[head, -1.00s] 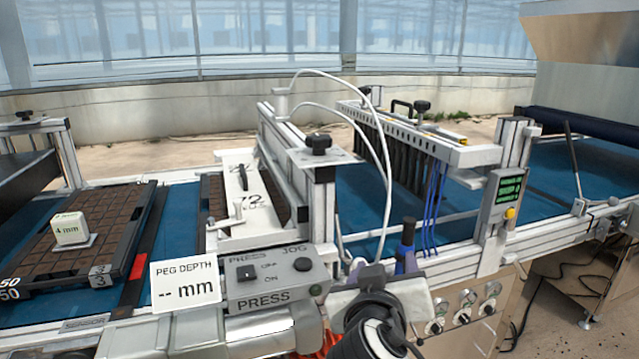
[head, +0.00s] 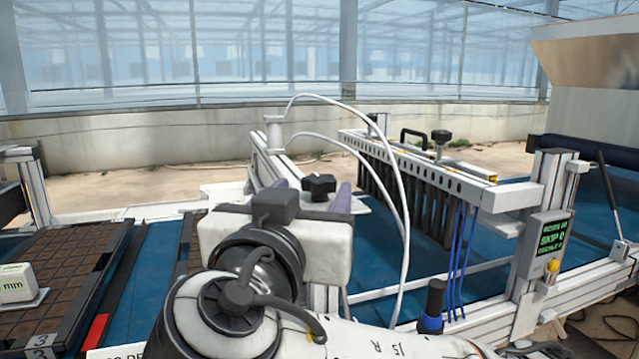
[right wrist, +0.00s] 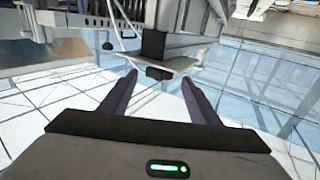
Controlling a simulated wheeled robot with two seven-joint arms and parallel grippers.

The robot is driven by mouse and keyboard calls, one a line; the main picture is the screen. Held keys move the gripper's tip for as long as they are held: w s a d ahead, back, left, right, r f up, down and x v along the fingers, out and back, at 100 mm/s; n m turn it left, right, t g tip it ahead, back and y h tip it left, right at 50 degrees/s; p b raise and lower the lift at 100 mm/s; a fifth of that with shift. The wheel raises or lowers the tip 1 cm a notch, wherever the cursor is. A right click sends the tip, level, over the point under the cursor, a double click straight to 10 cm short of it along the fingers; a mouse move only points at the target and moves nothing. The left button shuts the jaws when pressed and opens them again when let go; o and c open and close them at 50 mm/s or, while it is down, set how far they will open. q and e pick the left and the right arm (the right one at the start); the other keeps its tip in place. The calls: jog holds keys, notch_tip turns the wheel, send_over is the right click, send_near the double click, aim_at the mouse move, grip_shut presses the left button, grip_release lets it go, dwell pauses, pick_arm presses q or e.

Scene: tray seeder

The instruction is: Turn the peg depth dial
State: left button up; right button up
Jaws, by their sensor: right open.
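The peg depth dial, a black lobed knob (head: 319,187), stands on top of the white press frame in the middle of the head view. My right gripper (head: 314,184) is open, with its two purple-grey fingers showing on either side of the dial in that view. Its white body hides much of the press. In the right wrist view a small dark piece, apparently the dial (right wrist: 159,73), lies ahead, between and beyond the open fingertips (right wrist: 159,82). I see no contact. The peg depth sign (head: 115,354) is almost wholly hidden. My left gripper is not in view.
A white 4 mm block (head: 16,283) sits on a dark seed tray (head: 70,270) at left. White hoses (head: 402,215) arch just right of the dial. The seeder bar (head: 420,157) and a green-lit display (head: 552,238) stand further right.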

aim_at(316, 188)
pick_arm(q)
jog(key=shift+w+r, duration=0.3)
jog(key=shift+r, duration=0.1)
pick_arm(e)
jog(key=x, duration=0.5)
jog(key=shift+w+d, duration=0.15)
jog(key=shift+w, duration=0.15)
